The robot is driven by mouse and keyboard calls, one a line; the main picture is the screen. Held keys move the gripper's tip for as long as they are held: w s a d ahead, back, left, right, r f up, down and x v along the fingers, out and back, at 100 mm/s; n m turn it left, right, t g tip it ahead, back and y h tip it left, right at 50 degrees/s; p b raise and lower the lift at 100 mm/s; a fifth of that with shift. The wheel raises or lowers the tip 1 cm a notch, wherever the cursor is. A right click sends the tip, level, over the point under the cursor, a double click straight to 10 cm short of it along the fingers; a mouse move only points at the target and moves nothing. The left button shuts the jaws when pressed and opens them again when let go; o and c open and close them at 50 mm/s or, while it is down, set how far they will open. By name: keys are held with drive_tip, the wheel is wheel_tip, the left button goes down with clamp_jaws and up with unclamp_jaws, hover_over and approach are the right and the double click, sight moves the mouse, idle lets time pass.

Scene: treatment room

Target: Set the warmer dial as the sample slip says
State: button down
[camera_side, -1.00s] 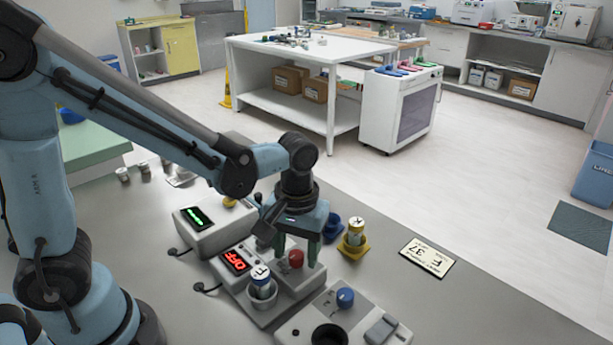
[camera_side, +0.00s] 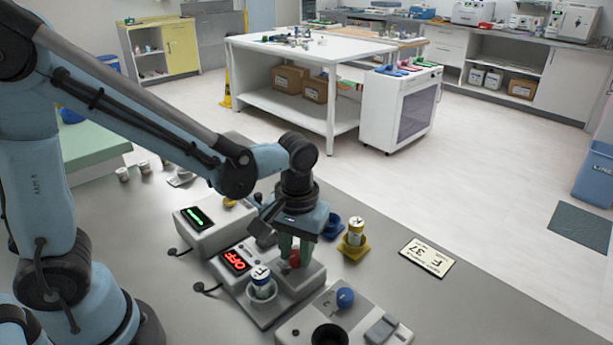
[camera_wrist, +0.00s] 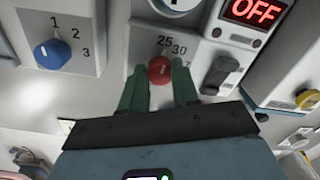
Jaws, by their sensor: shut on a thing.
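The warmer (camera_side: 262,314) is a pale box with a red display (camera_side: 235,262) reading OFF; the display also shows in the wrist view (camera_wrist: 256,11). My gripper (camera_wrist: 159,85) is shut on the red dial, one green finger on each side. In the side view my gripper (camera_side: 294,252) reaches down onto it. A vial marked F (camera_side: 262,276) stands in the warmer's well. The sample slip (camera_side: 427,257) lies flat at right and reads F 37.
A box with a blue dial (camera_side: 345,297) and a dark round well stands in front. A box with a green display (camera_side: 198,217) stands behind. A vial in a yellow holder (camera_side: 353,247) and a blue cup (camera_side: 332,226) stand close right of my gripper. The bench around the slip is clear.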

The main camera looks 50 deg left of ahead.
drive_tip(key=m, duration=0.7)
drive_tip(key=shift+m, duration=0.4)
drive_tip(key=m, duration=0.3)
drive_tip(key=shift+m+t, duration=0.3)
drive_tip(key=shift+m, duration=1.7)
drive_tip(key=c, duration=0.8)
unclamp_jaws()
